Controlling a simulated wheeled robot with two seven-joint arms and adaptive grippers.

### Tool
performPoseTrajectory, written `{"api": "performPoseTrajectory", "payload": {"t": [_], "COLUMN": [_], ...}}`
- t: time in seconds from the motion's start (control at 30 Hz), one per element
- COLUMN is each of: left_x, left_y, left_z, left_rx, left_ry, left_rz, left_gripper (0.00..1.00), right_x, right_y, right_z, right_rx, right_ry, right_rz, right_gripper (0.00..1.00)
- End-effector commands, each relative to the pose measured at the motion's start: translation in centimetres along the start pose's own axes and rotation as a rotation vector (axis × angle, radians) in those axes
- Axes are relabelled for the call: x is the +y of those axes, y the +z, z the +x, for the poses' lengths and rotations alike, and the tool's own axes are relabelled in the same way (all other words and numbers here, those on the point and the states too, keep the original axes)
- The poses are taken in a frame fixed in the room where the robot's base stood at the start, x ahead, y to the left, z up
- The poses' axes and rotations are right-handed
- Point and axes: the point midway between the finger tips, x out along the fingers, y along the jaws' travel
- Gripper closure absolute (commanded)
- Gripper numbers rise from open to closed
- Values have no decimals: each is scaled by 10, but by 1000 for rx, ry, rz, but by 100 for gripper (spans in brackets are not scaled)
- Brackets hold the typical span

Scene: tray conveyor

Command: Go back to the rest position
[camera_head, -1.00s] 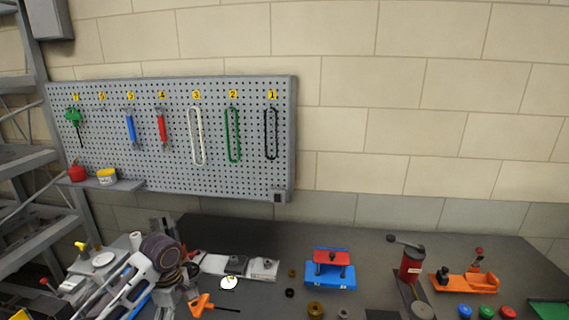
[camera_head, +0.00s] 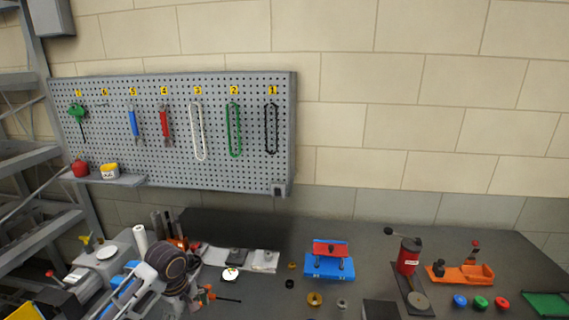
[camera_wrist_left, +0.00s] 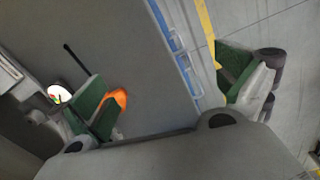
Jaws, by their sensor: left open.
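My left arm comes in at the lower left of the head view, with its wrist above the workbench (camera_head: 260,305); its fingertips are hard to make out there. In the left wrist view my left gripper (camera_wrist_left: 163,85) is open, with its green-padded fingers wide apart and nothing between them. An orange-handled screwdriver (camera_head: 228,300) lies on the bench beside the wrist, its handle partly hidden by my arm. In the left wrist view its orange handle (camera_wrist_left: 118,102) shows behind one finger. My right gripper is not in view.
A pegboard (camera_head: 180,178) with hanging tools is on the wall. A blue and red fixture (camera_head: 328,267), a red grinder-like device (camera_head: 407,258) and an orange holder (camera_head: 465,277) stand to the right. Cluttered items crowd the bench's left end.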

Motion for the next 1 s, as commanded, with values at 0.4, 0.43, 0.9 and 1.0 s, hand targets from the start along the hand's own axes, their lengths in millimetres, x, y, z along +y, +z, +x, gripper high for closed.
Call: {"api": "performPoseTrajectory", "payload": {"t": [0.4,0.43,0.9,1.0], "left_x": [-21,-23,-59,-67], "left_y": [46,49,90,96], "left_z": [33,34,56,59], "left_rx": [-15,-15,25,43], "left_ry": [72,80,177,193], "left_rz": [334,362,762,839], "left_gripper": [0,0,0,0], "right_x": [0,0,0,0], "right_y": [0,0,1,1], "right_z": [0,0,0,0], "right_rx": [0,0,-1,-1], "right_ry": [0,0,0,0], "right_rz": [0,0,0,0], "right_gripper": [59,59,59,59]}}
